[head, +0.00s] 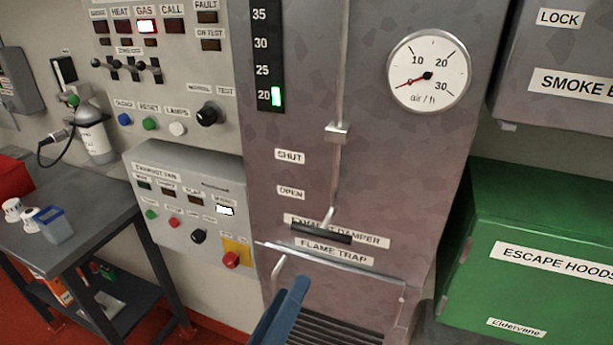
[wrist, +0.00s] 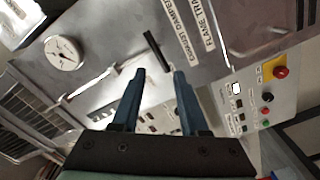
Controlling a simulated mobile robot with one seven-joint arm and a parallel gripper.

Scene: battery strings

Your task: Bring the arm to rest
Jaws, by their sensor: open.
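My gripper (wrist: 158,80) is open in the wrist view, its two blue fingers apart with nothing between the tips. In the head view, a blue part of my arm's end (head: 281,312) shows at the bottom, in front of the flame trap area. The exhaust damper lever's black handle (head: 322,232) sits low on the grey cabinet, over the exhaust damper label and below the OPEN label (head: 291,192). The handle also shows in the wrist view (wrist: 158,50), beyond the fingertips. I cannot tell the exact gap between them.
The flame trap's metal edge (head: 330,268) juts out below the handle. An exhaust fan panel (head: 190,205) with buttons is left of the cabinet. A green escape hoods box (head: 540,215) stands right. A dark table (head: 75,215) with small containers is at the far left.

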